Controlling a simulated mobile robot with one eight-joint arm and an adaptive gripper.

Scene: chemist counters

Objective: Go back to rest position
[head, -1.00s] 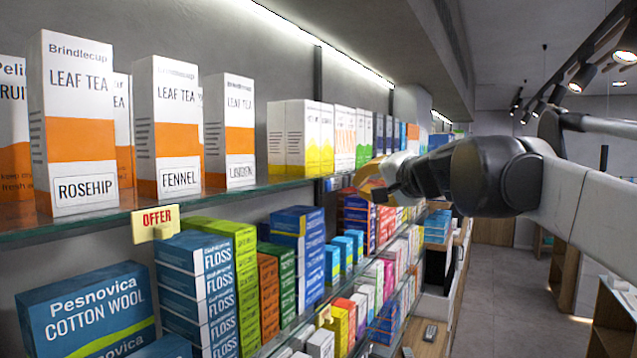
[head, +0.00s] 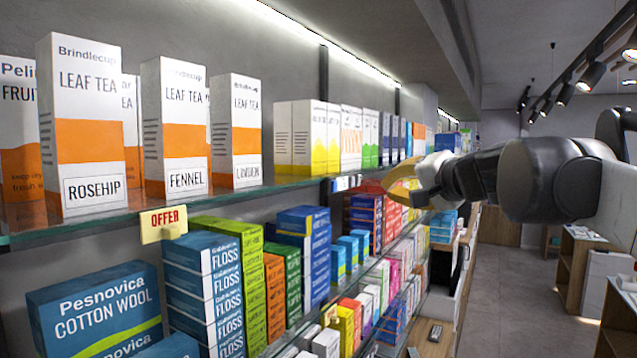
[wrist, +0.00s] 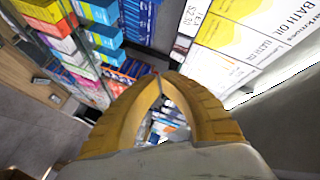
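My gripper (head: 402,190) is in front of the shelves, right of the picture's middle in the head view, pointing left towards the shelf fronts. Its yellow fingers also show in the wrist view (wrist: 158,80), where their tips meet with a small gap between the fingers lower down. Nothing is held between them. My arm reaches in from the right edge of the head view.
A glass shelf (head: 240,195) holds leaf tea boxes (head: 80,130) and bath oil boxes (wrist: 235,40). Floss boxes (head: 205,285) and cotton wool (head: 95,310) stand below. The aisle floor (head: 520,285) is open, with wooden counters (head: 575,265) at right.

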